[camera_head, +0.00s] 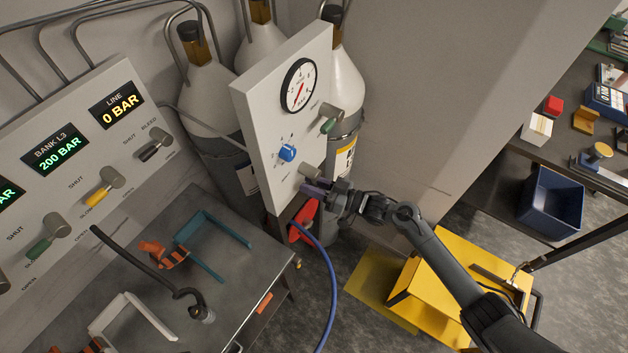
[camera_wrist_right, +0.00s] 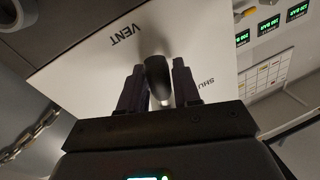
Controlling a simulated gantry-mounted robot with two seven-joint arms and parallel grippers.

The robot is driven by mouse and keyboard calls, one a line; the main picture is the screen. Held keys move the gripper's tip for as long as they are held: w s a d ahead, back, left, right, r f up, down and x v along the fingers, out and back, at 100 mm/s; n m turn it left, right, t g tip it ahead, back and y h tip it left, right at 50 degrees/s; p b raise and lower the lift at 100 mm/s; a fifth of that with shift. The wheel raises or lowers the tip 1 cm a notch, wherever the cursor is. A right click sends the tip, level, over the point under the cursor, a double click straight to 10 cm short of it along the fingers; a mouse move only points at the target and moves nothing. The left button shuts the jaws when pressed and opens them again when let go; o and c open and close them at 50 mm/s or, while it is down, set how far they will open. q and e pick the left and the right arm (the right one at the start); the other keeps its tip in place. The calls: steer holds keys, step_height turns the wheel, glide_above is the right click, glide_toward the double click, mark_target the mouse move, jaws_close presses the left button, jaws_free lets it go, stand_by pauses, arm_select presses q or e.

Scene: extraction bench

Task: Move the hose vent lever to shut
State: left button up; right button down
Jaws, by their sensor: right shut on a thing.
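The white gauge panel (camera_head: 258,120) stands in front of the gas cylinders. The hose vent lever (camera_head: 310,171) is low on this panel, a grey hub whose handle is mostly hidden by my gripper. My right gripper (camera_head: 319,187) reaches it from the lower right. In the right wrist view, the dark lever handle (camera_wrist_right: 157,78) sits between the two fingers of my right gripper (camera_wrist_right: 157,92), which is shut on it. The VENT label (camera_wrist_right: 127,34) is at upper left and a partly hidden "SHU" label (camera_wrist_right: 196,84) is at right. My left gripper is not in view.
Above the lever are a blue knob (camera_head: 287,152), a green-handled lever (camera_head: 329,122) and a round gauge (camera_head: 299,86). A blue hose (camera_head: 328,265) hangs below the panel. The bench (camera_head: 245,275) is at lower left and a yellow box (camera_head: 435,290) is at lower right.

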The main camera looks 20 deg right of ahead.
steer(key=m, duration=0.1)
steer(key=m+p, duration=0.1)
steer(key=a+r+m+p, duration=0.1)
steer(key=m, duration=0.1)
steer(key=shift+s+t, duration=0.3)
steer(key=shift+s, duration=0.1)
steer(key=m+p, duration=0.1)
steer(key=r+m+t+p, duration=0.1)
steer(key=m, duration=0.1)
steer(key=a+m+p, duration=0.1)
steer(key=m, duration=0.1)
steer(key=shift+s+r+p, duration=0.2)
steer(key=shift+s+p, duration=0.15)
steer(key=m+p, duration=0.1)
steer(key=r+m+t+p, duration=0.1)
steer(key=m, duration=0.1)
steer(key=m+h+p, duration=0.1)
steer(key=m, duration=0.1)
steer(key=shift+s+a+r, duration=0.15)
steer(key=shift+a+r, duration=0.05)
steer(key=shift+a, duration=0.15)
steer(key=shift+r+m+t+h+p, duration=0.25)
steer(key=shift+m+p, duration=0.35)
steer(key=shift+m, duration=0.25)
steer(key=shift+r+m+t+h+p, duration=0.15)
steer(key=shift+m+t+p, duration=0.1)
steer(key=shift+m+p, duration=0.45)
steer(key=shift+m, duration=0.25)
